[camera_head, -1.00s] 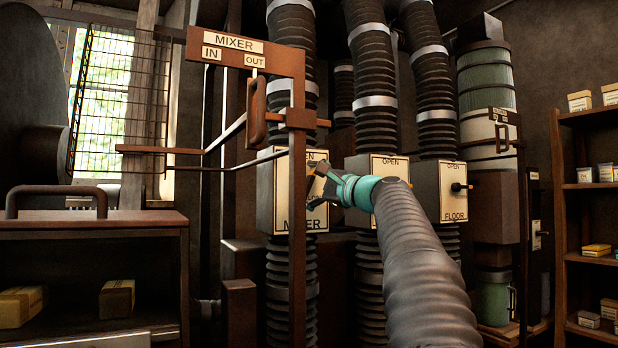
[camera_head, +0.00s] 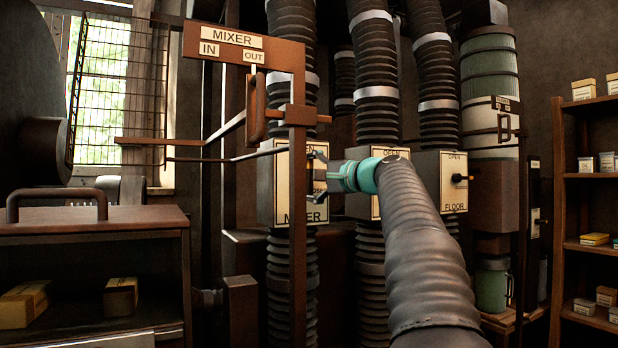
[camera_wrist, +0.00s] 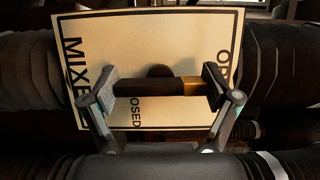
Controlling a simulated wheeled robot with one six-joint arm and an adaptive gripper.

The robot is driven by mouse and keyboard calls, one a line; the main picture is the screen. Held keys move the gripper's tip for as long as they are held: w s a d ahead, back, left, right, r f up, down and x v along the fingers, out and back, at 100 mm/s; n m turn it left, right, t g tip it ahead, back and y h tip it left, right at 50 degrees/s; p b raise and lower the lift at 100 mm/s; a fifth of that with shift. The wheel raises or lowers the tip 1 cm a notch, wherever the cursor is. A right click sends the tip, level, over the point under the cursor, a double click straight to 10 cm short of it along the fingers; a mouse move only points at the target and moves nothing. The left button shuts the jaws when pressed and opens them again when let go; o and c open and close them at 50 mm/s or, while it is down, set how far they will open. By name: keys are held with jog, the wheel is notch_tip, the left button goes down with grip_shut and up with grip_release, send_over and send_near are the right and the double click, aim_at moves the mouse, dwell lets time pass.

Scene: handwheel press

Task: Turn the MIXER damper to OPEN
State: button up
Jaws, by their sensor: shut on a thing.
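The MIXER damper box (camera_head: 266,190) has a cream plate marked OPEN at its top and MIXER at its bottom. In the wrist view the plate (camera_wrist: 190,35) fills the middle, with OPEN at the right, MIXER at the left and part of CLOSED below the handle. The dark damper handle (camera_wrist: 145,89) lies nearly along the MIXER–OPEN line, its brass-coloured end toward OPEN. My gripper (camera_wrist: 161,88) is shut on the handle, one finger at each end. In the head view my gripper (camera_head: 318,174) is at the plate; the handle is hard to make out there.
A brown post with a MIXER IN/OUT sign (camera_head: 235,42) and hanging handle (camera_head: 257,108) stands in front of the box, left of my gripper. A FLOOR damper box (camera_head: 453,195) is to the right, with another damper box partly behind my arm.

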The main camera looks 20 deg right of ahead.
jog(key=o, duration=0.9)
jog(key=v, duration=1.2)
jog(key=shift+d, duration=0.1)
